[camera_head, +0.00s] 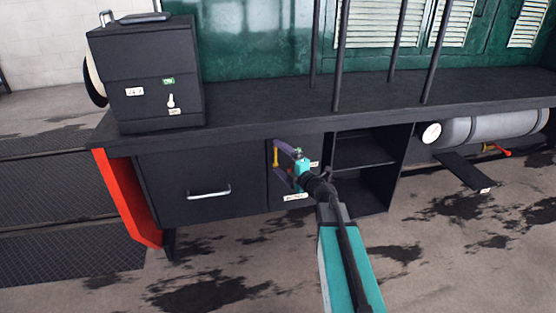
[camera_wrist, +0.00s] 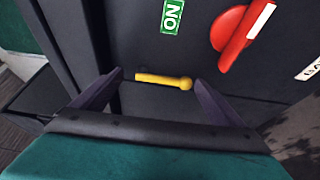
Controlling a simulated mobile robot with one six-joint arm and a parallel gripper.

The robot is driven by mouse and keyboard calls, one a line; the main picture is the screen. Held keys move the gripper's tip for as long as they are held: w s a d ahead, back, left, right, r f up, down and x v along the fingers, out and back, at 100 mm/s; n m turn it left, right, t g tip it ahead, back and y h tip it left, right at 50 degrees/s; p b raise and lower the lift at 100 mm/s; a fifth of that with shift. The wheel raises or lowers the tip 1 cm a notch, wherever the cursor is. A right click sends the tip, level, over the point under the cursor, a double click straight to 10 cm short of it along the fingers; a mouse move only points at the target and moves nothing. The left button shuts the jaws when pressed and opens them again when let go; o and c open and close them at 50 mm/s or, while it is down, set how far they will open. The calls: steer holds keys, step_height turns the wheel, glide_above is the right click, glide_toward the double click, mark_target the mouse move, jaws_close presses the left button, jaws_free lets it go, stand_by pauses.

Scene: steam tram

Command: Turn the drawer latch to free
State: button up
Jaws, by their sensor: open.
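A yellow latch (camera_head: 276,151) is on the dark cabinet front, just right of the wide drawer (camera_head: 175,185) with its pale bar handle (camera_head: 208,192). It stands roughly upright in the head view. In the wrist view the yellow latch (camera_wrist: 163,80) lies across the picture, its round knob end to the right. My gripper (camera_head: 275,158) is open at the latch. In the wrist view my gripper (camera_wrist: 160,77) has one dark finger off each end of the latch; whether either touches it I cannot tell.
A red rotary handle (camera_wrist: 232,38) and a green label (camera_wrist: 172,16) are on the panel near the latch. Open shelves (camera_head: 362,152) are to the right. A black box (camera_head: 147,75) stands on the bench top (camera_head: 300,106). A grey tank (camera_head: 490,128) is far right.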

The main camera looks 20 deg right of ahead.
steer(key=p+v, duration=0.2)
steer(key=v, duration=0.9)
steer(key=shift+s+r+p, duration=0.2)
steer(key=shift+r+p, duration=0.05)
steer(key=shift+p, duration=0.15)
steer(key=shift+p+v, duration=1.15)
steer(key=shift+p, duration=1.65)
steer(key=shift+f, duration=0.15)
